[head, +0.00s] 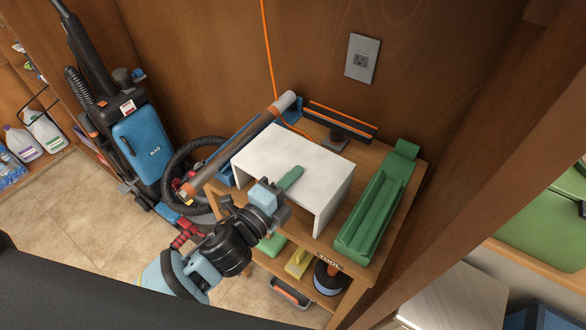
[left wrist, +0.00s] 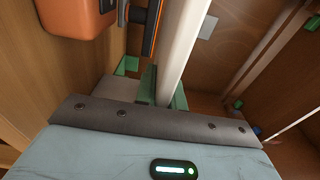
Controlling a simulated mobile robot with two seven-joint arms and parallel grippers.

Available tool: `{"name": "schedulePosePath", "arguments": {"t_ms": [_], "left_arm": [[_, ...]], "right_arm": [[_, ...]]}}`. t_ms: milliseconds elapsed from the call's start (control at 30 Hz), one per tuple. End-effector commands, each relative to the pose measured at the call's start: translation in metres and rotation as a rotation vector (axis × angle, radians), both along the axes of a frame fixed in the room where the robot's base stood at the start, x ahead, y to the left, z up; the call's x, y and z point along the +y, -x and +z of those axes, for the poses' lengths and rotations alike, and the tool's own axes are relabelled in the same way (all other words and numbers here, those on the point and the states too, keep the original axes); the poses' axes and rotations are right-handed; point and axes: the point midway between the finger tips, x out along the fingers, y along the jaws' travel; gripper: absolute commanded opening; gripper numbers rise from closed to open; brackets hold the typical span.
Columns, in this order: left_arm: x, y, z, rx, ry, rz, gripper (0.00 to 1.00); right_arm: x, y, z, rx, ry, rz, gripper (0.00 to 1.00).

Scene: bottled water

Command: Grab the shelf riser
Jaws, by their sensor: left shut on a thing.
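The white shelf riser (head: 300,163) stands on the top of a wooden stand, its open side facing the front. My left gripper (head: 291,178) reaches in from the front, with one green finger lying over the riser's top panel near its front edge. The other finger is hidden under the panel in the head view. In the left wrist view, the riser's white panel (left wrist: 186,45) runs between the green fingers, and the gripper is shut on it. My right gripper is not in view.
On the wooden stand (head: 410,205), a green tray (head: 372,215) stands close to the riser's right. A grey tube (head: 240,143) leans along its left and back. A blue vacuum cleaner (head: 143,150) stands farther left. A wooden post (head: 490,150) rises at right.

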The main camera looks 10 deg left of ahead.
Motion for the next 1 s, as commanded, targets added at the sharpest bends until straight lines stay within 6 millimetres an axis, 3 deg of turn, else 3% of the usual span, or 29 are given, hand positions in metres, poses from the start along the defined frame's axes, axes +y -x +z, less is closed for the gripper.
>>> {"name": "schedulePosePath", "arguments": {"t_ms": [267,700,1000], "left_arm": [[0.0,-0.001,0.012,-0.007,0.001,-0.002,0.0],[0.0,-0.001,0.089,-0.012,0.0,-0.002,0.0],[0.0,0.0,0.102,-0.004,0.0,0.0,0.0]], "right_arm": [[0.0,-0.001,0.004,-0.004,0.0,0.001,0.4],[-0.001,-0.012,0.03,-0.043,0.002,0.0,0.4],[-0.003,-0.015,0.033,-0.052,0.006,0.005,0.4]]}}
